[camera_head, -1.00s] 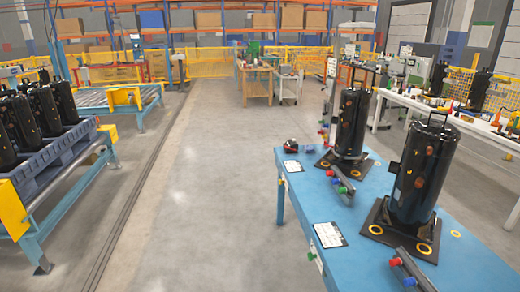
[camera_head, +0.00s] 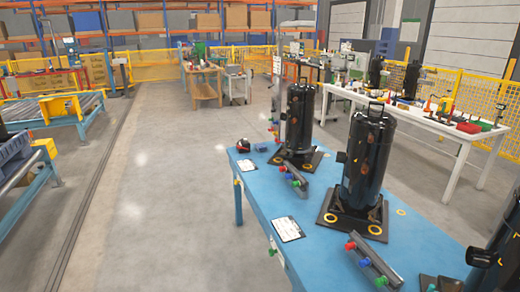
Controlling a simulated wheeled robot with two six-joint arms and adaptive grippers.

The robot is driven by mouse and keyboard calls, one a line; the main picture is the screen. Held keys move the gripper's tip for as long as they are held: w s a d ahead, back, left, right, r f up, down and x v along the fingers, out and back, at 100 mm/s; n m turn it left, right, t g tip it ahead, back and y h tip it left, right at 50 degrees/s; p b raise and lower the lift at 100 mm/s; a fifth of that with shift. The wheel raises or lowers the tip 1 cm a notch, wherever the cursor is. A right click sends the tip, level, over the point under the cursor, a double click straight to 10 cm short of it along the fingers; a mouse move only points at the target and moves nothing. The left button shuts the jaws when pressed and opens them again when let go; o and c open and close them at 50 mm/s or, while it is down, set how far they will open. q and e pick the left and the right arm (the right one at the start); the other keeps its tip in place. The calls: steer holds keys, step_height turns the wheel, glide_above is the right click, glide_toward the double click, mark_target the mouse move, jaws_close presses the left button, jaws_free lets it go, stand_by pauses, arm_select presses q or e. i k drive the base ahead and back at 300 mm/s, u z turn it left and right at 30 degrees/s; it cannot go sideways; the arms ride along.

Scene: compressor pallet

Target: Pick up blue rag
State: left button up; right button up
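I cannot pick out a blue rag for certain. A small dark blue item (camera_head: 261,147) lies at the far left end of the blue workbench (camera_head: 215,178), beside a small red and black object (camera_head: 243,145). It is too small to tell whether it is cloth. Neither of my grippers shows in the head view.
Black compressors (camera_head: 368,165) (camera_head: 299,117) stand upright on the blue workbench, with dark bars (camera_head: 373,262) bearing coloured knobs. Another is cut off at right. A white table (camera_head: 409,116) stands behind. The floor (camera_head: 150,185) to the left is clear.

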mark_target(259, 147)
steer(key=u, duration=0.5)
steer(key=k, duration=1.2)
steer(key=u, duration=0.75)
steer(key=i, duration=3.95)
steer(key=z, duration=0.5)
steer(key=i, duration=1.15)
steer(key=z, duration=0.95)
steer(key=i, duration=0.8)
steer(key=z, duration=1.7)
steer(key=i, duration=0.85)
steer(key=z, duration=0.55)
